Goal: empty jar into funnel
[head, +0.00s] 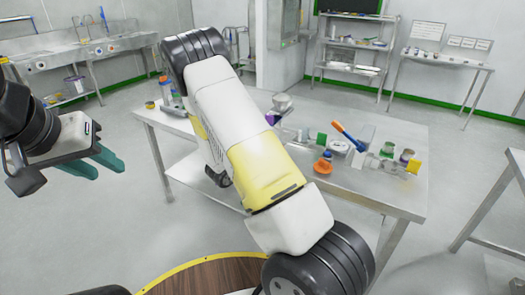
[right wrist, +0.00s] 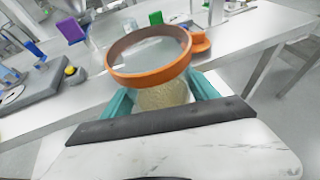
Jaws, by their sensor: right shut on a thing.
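In the right wrist view my right gripper (right wrist: 160,100) is shut on a clear jar with an orange rim (right wrist: 118,76). The jar is open at the top, and pale yellowish granules (right wrist: 165,96) show low inside it. It is held above the table. In the head view my own right arm hides this gripper and the jar. A grey funnel-like piece (head: 282,102) stands toward the back of the table, beside my right arm. My left gripper (head: 106,168) is at the far left, off the table, with its teal fingers apart and nothing between them.
A purple block (right wrist: 71,30) and a grey device (right wrist: 50,85) show in the wrist view. Shelves stand behind.

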